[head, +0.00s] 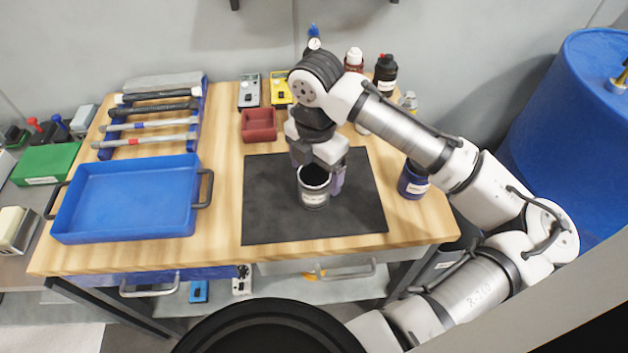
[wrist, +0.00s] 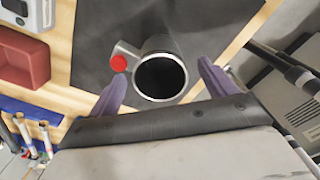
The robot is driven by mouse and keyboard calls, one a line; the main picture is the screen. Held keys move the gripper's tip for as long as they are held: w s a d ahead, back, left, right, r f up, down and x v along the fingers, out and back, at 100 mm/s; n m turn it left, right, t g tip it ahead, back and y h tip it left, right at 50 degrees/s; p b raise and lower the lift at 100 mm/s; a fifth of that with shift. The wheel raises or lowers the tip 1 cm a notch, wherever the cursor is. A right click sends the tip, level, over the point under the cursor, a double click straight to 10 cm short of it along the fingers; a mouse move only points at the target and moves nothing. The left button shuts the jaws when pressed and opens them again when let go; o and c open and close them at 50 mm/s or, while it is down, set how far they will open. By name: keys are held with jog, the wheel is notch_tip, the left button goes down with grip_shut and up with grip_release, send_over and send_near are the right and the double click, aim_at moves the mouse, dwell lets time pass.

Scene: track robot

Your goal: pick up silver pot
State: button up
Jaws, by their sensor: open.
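The silver pot (head: 314,196) stands upright on the black mat (head: 270,215) on the workbench, with a pale label on its front and a dark inside. In the wrist view the pot's round open top (wrist: 160,76) lies between my two purple fingers, with a side piece bearing a red spot (wrist: 119,62) on its left. My gripper (head: 322,182) is open, just above and around the pot's far side. In the wrist view my gripper (wrist: 163,85) shows a finger on each side, with gaps to the pot. My wrist hides part of the pot's back in the head view.
A blue tray (head: 128,235) sits left of the mat. A red bin (head: 258,125), yellow meter (head: 281,88) and several bottles stand behind. A blue cup (head: 412,182) stands right of the mat. The mat's front and left are clear.

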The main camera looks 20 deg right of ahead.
aim_at(316, 182)
jog(key=shift+w+f+p, duration=0.1)
jog(key=shift+f+p, duration=0.45)
jog(key=shift+f, duration=1.65)
jog(key=c, duration=1.1)
